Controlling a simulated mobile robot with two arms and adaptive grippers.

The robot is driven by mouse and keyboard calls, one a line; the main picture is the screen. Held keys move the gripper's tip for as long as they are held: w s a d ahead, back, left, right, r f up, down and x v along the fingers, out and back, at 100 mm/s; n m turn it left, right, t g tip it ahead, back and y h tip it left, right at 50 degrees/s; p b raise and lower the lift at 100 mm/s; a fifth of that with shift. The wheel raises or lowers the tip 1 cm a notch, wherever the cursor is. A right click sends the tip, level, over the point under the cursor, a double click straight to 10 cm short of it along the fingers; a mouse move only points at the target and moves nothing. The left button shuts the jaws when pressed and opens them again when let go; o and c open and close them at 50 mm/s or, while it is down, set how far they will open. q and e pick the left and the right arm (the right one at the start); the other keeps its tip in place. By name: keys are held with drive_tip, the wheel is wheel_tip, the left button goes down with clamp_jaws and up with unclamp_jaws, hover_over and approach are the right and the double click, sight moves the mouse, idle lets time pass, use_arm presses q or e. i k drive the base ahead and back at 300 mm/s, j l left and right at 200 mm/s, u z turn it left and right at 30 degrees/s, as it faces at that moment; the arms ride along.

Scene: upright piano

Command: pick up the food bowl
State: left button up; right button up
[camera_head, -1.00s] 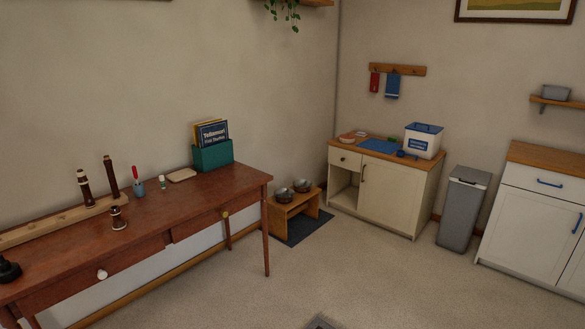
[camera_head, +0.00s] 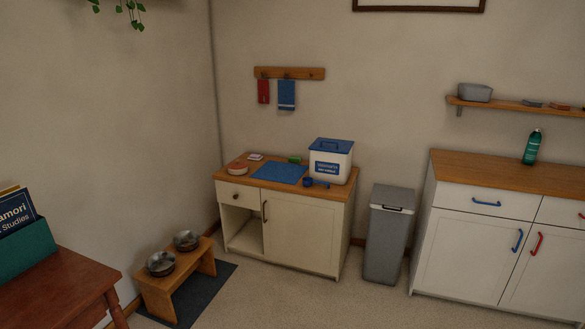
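Two round metal bowls sit in a low wooden stand (camera_head: 178,284) on the floor at the lower left of the head view. The nearer bowl (camera_head: 161,264) is at the stand's front left, and the farther bowl (camera_head: 187,240) is behind it to the right. I cannot tell from here which of them is the food bowl or what they contain. Neither of my grippers shows in the head view.
A dark mat (camera_head: 205,293) lies under the stand. A wooden table (camera_head: 65,290) with a teal holder (camera_head: 25,251) is close at left. A low cabinet (camera_head: 300,235) and a grey bin (camera_head: 388,235) stand beyond. Carpet is clear in front.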

sight(185, 241)
drive_tip(key=i+j+u, duration=0.1)
drive_tip(key=i+u, duration=0.2)
drive_tip(key=i, duration=0.4)
drive_tip(key=i+u, duration=0.3)
drive_tip(key=i, duration=0.4)
drive_tip(key=i+l+u, duration=0.3)
drive_tip(key=i, duration=0.35)
